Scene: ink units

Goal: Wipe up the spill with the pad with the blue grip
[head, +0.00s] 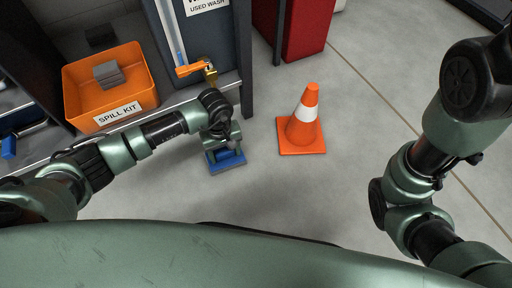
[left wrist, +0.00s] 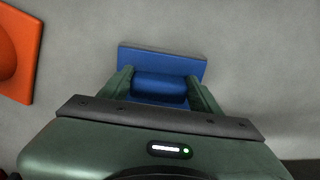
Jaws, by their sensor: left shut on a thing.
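The pad with the blue grip (head: 228,161) is at the floor, left of the cone, in the head view. In the left wrist view its flat blue plate (left wrist: 190,62) and rounded blue grip (left wrist: 160,84) show. My left gripper (head: 224,148) is shut on the blue grip, with one finger at each end of it in the left wrist view (left wrist: 160,92). Whether the pad touches the floor is hard to tell. No spill shows clearly in either view. My right arm shows at the right of the head view, but its gripper is not clearly visible.
An orange traffic cone (head: 303,125) stands right of the pad; its base edge also shows in the left wrist view (left wrist: 22,60). An orange spill kit bin (head: 140,99) sits on a shelf at left. A dark cabinet and a red cabinet (head: 300,30) stand behind.

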